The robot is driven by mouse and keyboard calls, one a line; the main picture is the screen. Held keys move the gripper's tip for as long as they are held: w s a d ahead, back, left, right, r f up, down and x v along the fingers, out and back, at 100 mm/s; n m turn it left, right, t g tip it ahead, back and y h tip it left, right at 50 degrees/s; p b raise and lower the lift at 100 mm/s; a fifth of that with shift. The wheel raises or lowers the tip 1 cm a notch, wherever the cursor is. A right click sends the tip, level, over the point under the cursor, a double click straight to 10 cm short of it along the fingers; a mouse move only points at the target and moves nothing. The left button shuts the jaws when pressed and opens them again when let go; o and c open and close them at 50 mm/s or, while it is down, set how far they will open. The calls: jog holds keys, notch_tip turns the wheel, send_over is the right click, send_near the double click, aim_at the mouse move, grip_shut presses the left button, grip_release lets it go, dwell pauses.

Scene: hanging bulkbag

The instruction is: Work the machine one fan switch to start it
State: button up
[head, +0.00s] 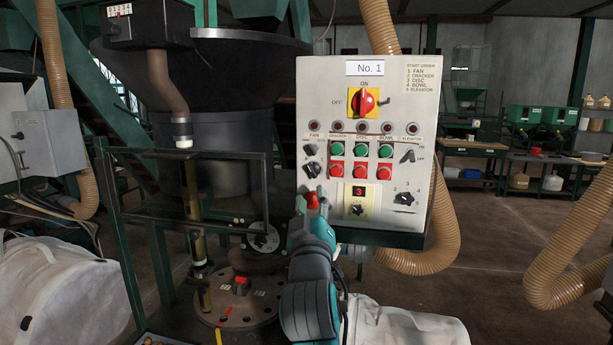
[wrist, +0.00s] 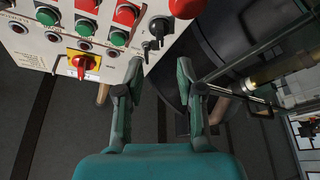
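The machine one control panel (head: 345,215) is pale, labelled "No. 1", and stands in the middle of the head view. Under its FAN label, at the left edge, is a dark lever switch (head: 310,148) with a dark knob (head: 312,170) below it. In the wrist view the panel appears upside down, with the fan lever switch (wrist: 150,46) and knob (wrist: 158,27) at top centre. My gripper (head: 311,208) is in front of the panel's lower left. In the wrist view my gripper (wrist: 158,75) is open and empty, its fingers apart, short of the fan switch.
A red main switch (head: 365,102) sits on a yellow plate, with green and red buttons below. A red button (wrist: 187,8) is near the fan knob. A dark hopper and glass-fronted frame (head: 190,150) stand left; a tan hose (head: 445,230) hangs right.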

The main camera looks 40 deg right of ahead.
aim_at(312, 173)
jog(key=x, duration=0.9)
jog(key=shift+d+r, duration=0.1)
jog(key=shift+d, duration=0.05)
grip_shut()
